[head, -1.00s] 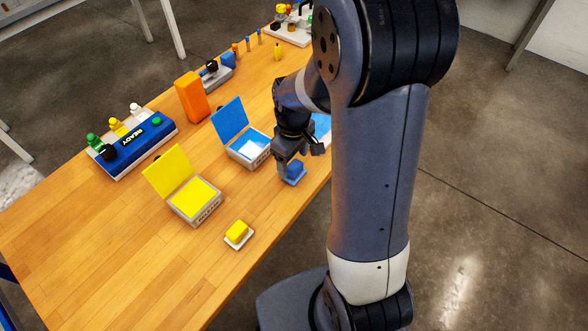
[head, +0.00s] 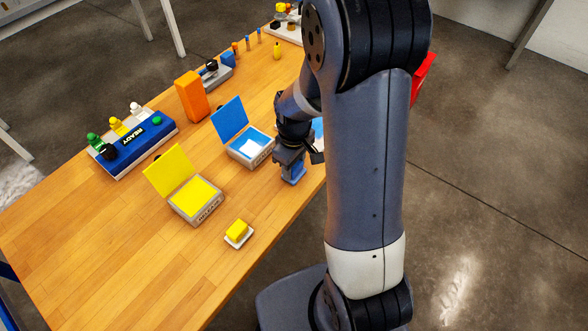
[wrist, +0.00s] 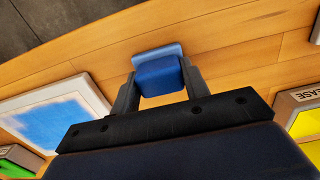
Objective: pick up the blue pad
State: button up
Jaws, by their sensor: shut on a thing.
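The blue pad (wrist: 160,76) is a small blue block seen between my gripper's two fingers in the wrist view. A lighter blue piece (wrist: 158,51) shows just beyond it, and I cannot tell whether the pad is still touching it. My gripper (wrist: 160,84) is shut on the pad, one finger on each side. In the head view, the pad (head: 293,176) is under my gripper (head: 290,168), near the table's right edge, and is partly hidden by the fingers. I cannot tell whether it is clear of the table.
An open box with blue inside (head: 262,157) stands left of my gripper. An open yellow box (head: 207,215) and a yellow pad on a white base (head: 237,229) are nearer the front left. A white tray with a blue patch (wrist: 100,95) lies beside my gripper. The table's front left is bare.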

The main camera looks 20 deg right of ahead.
jog(key=c, duration=0.3)
notch_tip(320, 180, up, 10)
jog(key=shift+r+b, duration=0.1)
jog(key=shift+b, duration=0.2)
jog(key=o, duration=0.5)
jog(key=c, duration=0.3)
